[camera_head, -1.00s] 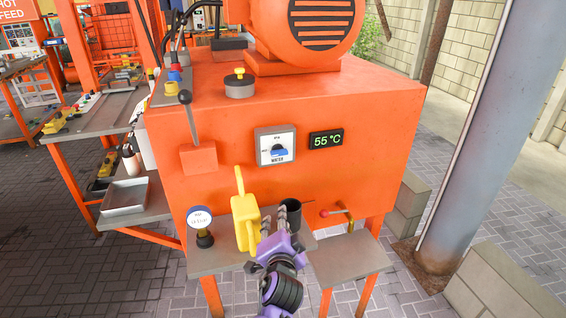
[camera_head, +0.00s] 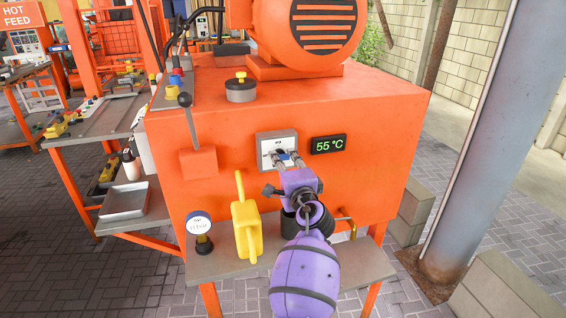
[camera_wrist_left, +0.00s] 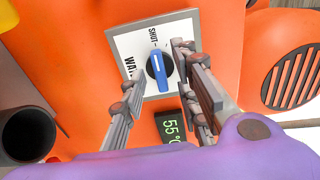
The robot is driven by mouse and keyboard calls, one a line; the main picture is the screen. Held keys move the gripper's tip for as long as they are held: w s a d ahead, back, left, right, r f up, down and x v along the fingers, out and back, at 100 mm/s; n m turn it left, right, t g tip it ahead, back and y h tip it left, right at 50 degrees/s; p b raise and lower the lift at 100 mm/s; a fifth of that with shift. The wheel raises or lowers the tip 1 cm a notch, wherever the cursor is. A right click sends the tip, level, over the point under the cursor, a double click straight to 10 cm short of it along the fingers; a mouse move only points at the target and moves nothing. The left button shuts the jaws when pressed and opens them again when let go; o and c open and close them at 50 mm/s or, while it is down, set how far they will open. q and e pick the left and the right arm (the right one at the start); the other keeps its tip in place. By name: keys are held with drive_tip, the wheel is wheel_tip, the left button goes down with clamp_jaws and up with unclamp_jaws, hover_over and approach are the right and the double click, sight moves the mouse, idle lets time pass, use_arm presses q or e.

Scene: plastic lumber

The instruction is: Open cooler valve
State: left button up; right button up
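The cooler valve is a blue knob (camera_wrist_left: 160,72) on a white plate (camera_wrist_left: 130,45) marked "WATER" and "SHUT", set in the orange machine's front. In the wrist view, the knob's white mark points towards the "SHUT" side. In the head view, the plate (camera_head: 265,147) shows below the motor, and my fingers partly hide the knob. My left gripper (camera_wrist_left: 158,66) is open, with its fingers on either side of the knob. Whether they touch it or are still short of it, I cannot tell. My right gripper is out of view.
A green "55 °C" display (camera_head: 328,145) sits right of the plate. A lever (camera_head: 190,120) rises at left.

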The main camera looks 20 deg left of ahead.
use_arm(q)
drive_tip(key=shift+w+a, duration=0.2)
drive_tip(key=shift+w, duration=0.05)
clamp_jaws()
